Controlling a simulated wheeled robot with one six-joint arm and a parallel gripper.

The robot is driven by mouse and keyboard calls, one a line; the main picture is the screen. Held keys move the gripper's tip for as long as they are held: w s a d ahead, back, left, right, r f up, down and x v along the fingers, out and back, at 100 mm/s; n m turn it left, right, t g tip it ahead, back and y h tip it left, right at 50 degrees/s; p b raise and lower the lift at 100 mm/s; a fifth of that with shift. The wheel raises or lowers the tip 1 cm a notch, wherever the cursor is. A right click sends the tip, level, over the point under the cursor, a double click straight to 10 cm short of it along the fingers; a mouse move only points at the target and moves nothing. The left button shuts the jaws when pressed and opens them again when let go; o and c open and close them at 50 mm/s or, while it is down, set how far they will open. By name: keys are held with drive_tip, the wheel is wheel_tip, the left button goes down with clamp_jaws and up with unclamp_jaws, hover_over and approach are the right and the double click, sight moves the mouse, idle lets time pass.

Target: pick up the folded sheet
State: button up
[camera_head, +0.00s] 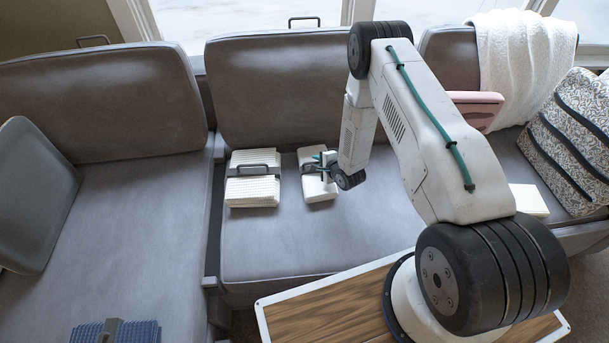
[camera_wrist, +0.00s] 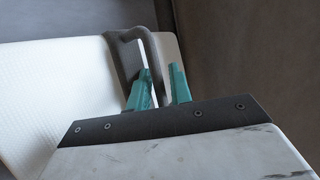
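A white folded sheet (camera_head: 319,187) with a dark handle lies on the middle seat of the grey sofa. In the wrist view the smooth-ribbed white cloth (camera_wrist: 60,95) fills the left, with the dark handle (camera_wrist: 122,50) standing over its end. My gripper (camera_head: 318,162) is at this handle. In the wrist view its two teal fingers (camera_wrist: 162,78) stand apart, one on each side of one leg of the handle. Whether they press on it cannot be told. The sheet appears to rest on the seat; my gripper and arm hide part of it.
A ribbed cream folded stack (camera_head: 252,193) with a dark handle lies just left. A blue woven bundle (camera_head: 137,331) is at lower left. A pink item (camera_head: 476,106), a white throw (camera_head: 522,60) and a patterned cushion (camera_head: 575,135) are at right. The front middle seat is clear.

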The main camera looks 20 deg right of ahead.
drive_tip(key=shift+w, duration=0.1)
clamp_jaws()
idle(1.4)
